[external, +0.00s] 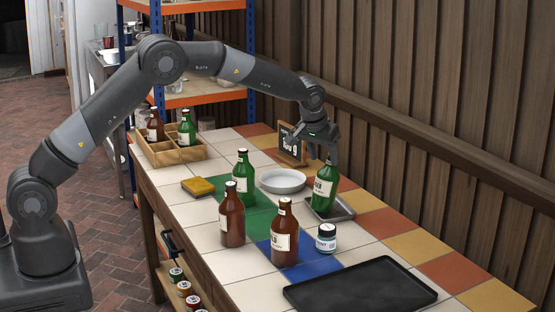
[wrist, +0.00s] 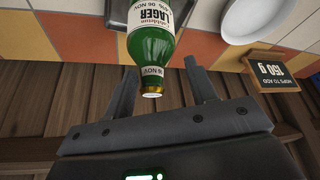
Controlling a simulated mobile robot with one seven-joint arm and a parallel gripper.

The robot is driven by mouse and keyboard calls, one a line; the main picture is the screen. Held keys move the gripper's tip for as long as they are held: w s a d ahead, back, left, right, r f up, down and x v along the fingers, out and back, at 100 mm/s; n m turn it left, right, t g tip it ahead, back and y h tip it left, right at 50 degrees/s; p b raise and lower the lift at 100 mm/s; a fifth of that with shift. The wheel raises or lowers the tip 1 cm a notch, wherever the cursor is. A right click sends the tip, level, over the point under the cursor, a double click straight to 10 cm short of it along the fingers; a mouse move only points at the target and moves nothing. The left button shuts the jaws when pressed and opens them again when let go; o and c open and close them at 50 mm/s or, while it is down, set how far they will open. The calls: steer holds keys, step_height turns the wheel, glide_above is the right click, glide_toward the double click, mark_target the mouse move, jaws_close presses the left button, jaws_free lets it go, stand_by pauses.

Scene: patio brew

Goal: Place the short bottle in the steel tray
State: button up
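A green bottle (external: 325,188) with a cream label stands in the small steel tray (external: 345,211), leaning slightly right in the external view. My gripper (external: 325,148) is right above it, fingers pointing down around its top. In the wrist view the bottle (wrist: 150,45), labelled lager, has its gold cap between the fingers of my gripper (wrist: 160,88). The fingers are wide apart, with a clear gap on the right side of the neck. The tray is mostly hidden in the wrist view. I cannot tell whether this bottle is shorter than the others.
Another green bottle (external: 243,178) and two brown bottles (external: 231,222) stand to the left. A small jar (external: 326,238) and black tray (external: 360,287) are in front.

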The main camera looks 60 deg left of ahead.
steer(key=shift+r, duration=0.45)
steer(key=s+d+r+m, duration=0.1)
steer(key=s+d+r, duration=0.1)
steer(key=s+r, duration=1.65)
steer(key=s+d+r+m+t+h, duration=0.1)
steer(key=s+r+m+h, duration=0.2)
steer(key=s, duration=2.1)
steer(key=s+d+f+m+y, duration=0.1)
steer(key=s+f, duration=0.4)
steer(key=s, duration=0.6)
steer(key=shift+s+t, duration=0.25)
steer(key=shift+t, duration=0.05)
steer(key=o, duration=0.8)
